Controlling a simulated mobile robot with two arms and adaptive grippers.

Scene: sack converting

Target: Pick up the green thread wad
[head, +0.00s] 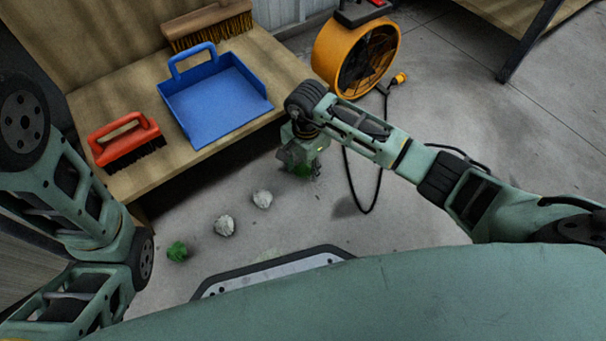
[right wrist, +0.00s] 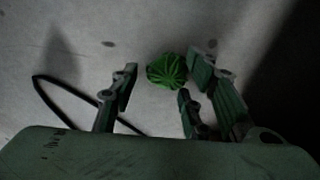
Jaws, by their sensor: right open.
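A green thread wad (right wrist: 167,70) lies on the concrete floor in the right wrist view, round and ridged. My right gripper (right wrist: 158,93) is open around and above it, with one finger to its left and two to its right. I cannot tell if any finger touches it. In the head view the right gripper (head: 303,158) points down at the floor and largely hides this wad (head: 302,171). A second green wad (head: 177,251) lies on the floor at lower left. My left arm shows at the left, but its gripper is not in view.
Two pale wads (head: 225,225) (head: 262,199) lie between the green ones. A wooden bench (head: 190,165) holds a blue dustpan (head: 215,98), a red brush (head: 125,140) and a broom head (head: 208,25). An orange fan (head: 335,55) stands behind, its black cable (head: 350,190) looping near my right arm.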

